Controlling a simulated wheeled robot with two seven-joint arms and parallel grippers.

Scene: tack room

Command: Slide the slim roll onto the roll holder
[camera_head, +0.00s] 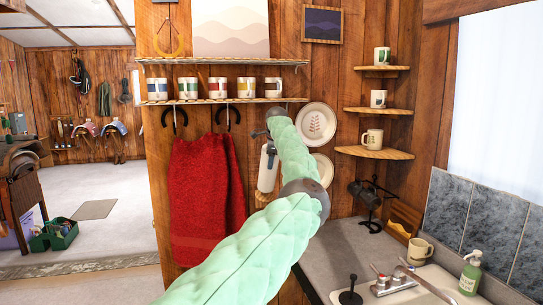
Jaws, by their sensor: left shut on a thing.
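My left arm reaches up from the bottom centre, and its wrist hides much of the gripper. The left gripper (259,134) shows as a small dark part left of the wrist. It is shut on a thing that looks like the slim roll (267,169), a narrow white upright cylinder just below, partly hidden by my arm. A black post on a round base (351,290) stands at the front of the counter, apart from the roll. It looks like the roll holder. My right gripper is not in view.
A red towel (202,205) hangs behind my arm under a shelf (225,101) with several mugs. Plates (316,123) hang on the wall. A mug stand (371,203), a cream mug (419,250), a tap (392,283) and a green soap bottle (471,272) crowd the counter.

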